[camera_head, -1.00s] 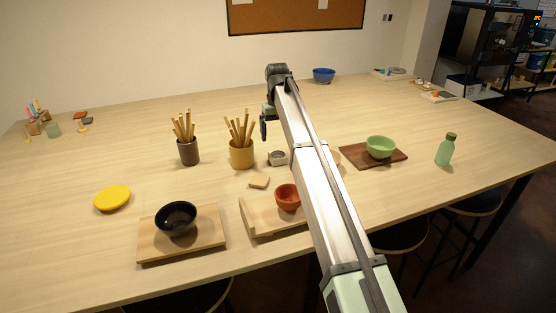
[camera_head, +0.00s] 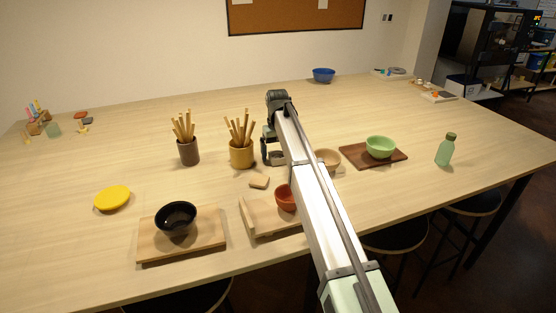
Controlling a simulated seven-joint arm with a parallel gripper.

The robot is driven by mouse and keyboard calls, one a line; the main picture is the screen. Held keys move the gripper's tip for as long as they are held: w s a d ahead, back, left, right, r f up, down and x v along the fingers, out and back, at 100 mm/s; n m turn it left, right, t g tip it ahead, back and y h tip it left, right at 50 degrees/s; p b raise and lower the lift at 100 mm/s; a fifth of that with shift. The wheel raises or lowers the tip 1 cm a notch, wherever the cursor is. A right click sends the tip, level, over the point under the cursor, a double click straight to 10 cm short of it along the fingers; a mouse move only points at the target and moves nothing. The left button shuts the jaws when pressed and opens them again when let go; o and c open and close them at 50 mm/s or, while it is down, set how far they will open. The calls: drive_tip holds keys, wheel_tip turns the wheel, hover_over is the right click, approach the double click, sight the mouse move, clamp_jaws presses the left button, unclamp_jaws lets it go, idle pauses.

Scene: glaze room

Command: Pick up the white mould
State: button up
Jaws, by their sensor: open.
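My gripper (camera_head: 271,158) is low over the table, just right of the yellow pot of wooden sticks, with its jaws open and pointing down. The small pale mould stood at this spot in the earlier view. It is now mostly hidden behind the fingers and cannot be made out clearly. I cannot tell whether the fingers are around it or touching it.
The yellow stick pot (camera_head: 241,154) stands close left of my gripper, with a brown stick pot (camera_head: 188,151) beyond. A small tan block (camera_head: 259,181) lies in front. A tan bowl (camera_head: 327,158) and red bowl (camera_head: 285,198) sit near my arm.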

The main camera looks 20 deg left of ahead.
drive_tip(key=shift+c, duration=0.4)
drive_tip(key=c, duration=1.1)
